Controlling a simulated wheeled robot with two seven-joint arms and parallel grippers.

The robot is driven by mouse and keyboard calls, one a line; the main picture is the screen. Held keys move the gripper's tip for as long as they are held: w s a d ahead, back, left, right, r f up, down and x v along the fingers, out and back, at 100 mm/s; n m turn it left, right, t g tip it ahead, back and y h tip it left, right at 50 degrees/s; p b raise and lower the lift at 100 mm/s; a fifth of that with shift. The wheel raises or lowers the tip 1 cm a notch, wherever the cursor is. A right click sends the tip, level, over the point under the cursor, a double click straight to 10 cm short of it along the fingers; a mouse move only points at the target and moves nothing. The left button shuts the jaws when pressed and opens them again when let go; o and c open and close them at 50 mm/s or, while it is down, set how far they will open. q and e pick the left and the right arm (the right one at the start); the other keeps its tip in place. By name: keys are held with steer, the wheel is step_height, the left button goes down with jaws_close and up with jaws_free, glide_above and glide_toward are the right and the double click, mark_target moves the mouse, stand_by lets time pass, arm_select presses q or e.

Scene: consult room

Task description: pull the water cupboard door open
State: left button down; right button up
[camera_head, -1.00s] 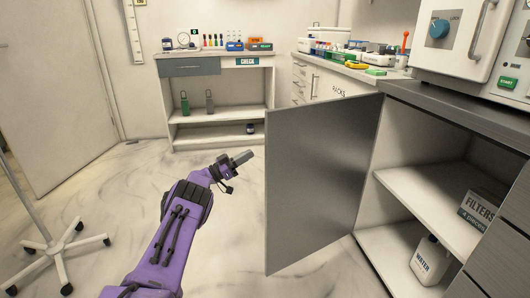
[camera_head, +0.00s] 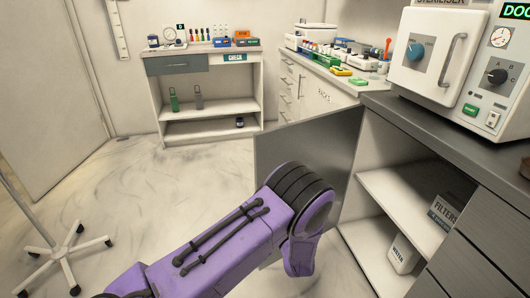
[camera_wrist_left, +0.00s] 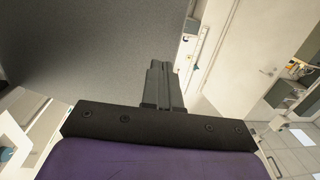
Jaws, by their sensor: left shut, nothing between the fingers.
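The cupboard door (camera_head: 310,138), a plain grey panel, stands swung wide open on the left of the cupboard. White shelves (camera_head: 405,195) show inside, with a white WATER container (camera_head: 403,254) on the bottom one. My purple left arm crosses in front of the door's lower part and hides it; its gripper is out of sight in the head view. In the left wrist view my left gripper (camera_wrist_left: 160,68) is shut and empty, with the grey door face (camera_wrist_left: 90,50) beside and beyond it. I cannot tell whether they touch. My right gripper is in neither view.
A FILTERS box (camera_head: 443,211) stands on the middle shelf. The steriliser (camera_head: 432,48) sits on the counter above. A wheeled stand (camera_head: 68,252) is at the left. The marble floor (camera_head: 120,200) between it and my arm is clear.

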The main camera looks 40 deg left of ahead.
arm_select(q)
steer(key=d+r+n+g+y+p, duration=0.1)
steer(key=d+r+g+p, duration=0.15)
steer(key=r, duration=0.35)
steer(key=d+r+n+g+y+p, duration=0.1)
steer(key=d+r+n, duration=0.1)
steer(key=d+r, duration=0.3)
glide_toward(260, 168)
steer(key=x, duration=0.6)
steer(key=shift+w+a+p, duration=0.2)
steer(key=shift+a+p, duration=0.15)
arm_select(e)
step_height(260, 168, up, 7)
arm_select(q)
steer(key=shift+a, duration=0.1)
